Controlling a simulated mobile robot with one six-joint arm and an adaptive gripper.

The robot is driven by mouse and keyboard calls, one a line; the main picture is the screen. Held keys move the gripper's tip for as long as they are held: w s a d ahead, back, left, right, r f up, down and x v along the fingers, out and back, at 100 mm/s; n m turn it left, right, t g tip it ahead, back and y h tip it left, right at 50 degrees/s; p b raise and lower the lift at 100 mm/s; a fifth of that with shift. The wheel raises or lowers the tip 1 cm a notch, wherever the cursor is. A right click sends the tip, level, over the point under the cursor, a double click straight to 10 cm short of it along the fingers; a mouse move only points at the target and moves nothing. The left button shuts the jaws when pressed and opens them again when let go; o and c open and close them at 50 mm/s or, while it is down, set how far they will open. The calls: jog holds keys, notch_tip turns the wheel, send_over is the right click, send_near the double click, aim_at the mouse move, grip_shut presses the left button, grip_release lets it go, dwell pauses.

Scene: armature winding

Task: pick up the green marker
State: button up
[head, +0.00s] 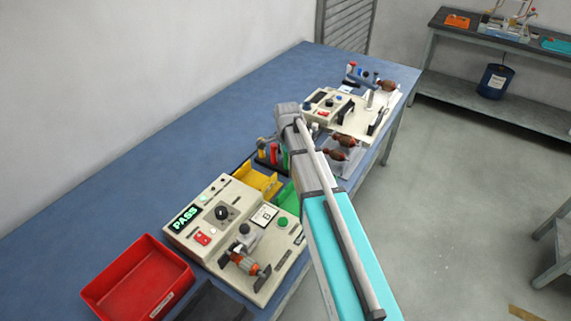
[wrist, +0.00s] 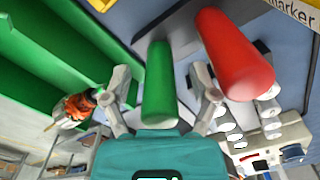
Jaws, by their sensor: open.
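The green marker (wrist: 159,85) shows in the wrist view between the two fingers of my open gripper (wrist: 162,98), with a gap on each side. In the head view the green marker (head: 285,159) is a small upright shape beside my arm. A red marker (wrist: 234,55) stands close to its right in the wrist view, near the right finger; it also shows in the head view (head: 273,154). A grey holder (wrist: 185,25) lies behind the markers, with a label partly in view. My arm hides the gripper in the head view.
A green bin (wrist: 60,45) is close on the left in the wrist view. A yellow bin (head: 258,183) and a tester reading PASS (head: 222,190) stand nearer on the blue bench (head: 150,160). A red bin (head: 138,282) is at the front left. The bench's wall side is clear.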

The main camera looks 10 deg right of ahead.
jog(key=shift+f, duration=0.2)
dwell(0.5)
grip_shut()
